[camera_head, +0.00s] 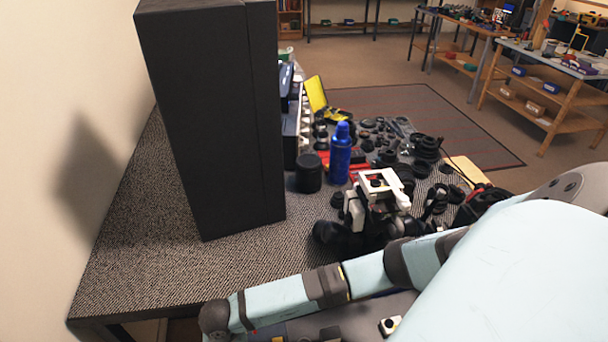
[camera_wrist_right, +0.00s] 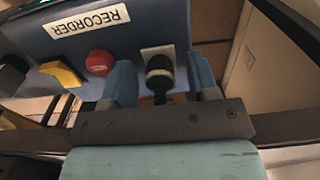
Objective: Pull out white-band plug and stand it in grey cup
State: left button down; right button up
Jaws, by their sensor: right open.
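In the right wrist view, a blue box with an upside-down RECORDER label (camera_wrist_right: 86,20) fills the upper part. A black plug with a pale band (camera_wrist_right: 159,74) sticks out of a light plate on its face. My right gripper (camera_wrist_right: 161,64) is open, with one blue-grey finger on each side of the plug. Dark gaps show between plug and fingers, so I see no clear contact. The right gripper cannot be made out in the head view. My left gripper is in neither view. I cannot identify a grey cup in either view.
A red knob (camera_wrist_right: 99,62) and a yellow part (camera_wrist_right: 63,74) sit beside the plug. In the head view, a tall black box (camera_head: 205,110) stands on the mottled table (camera_head: 150,270). A blue bottle (camera_head: 340,155), black cylinder (camera_head: 308,174) and several dark lens parts crowd beyond it.

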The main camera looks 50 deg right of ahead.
jog(key=shift+r, duration=0.1)
dwell(0.5)
jog(key=shift+c, duration=0.4)
dwell(0.3)
grip_shut()
jog(key=shift+r, duration=0.15)
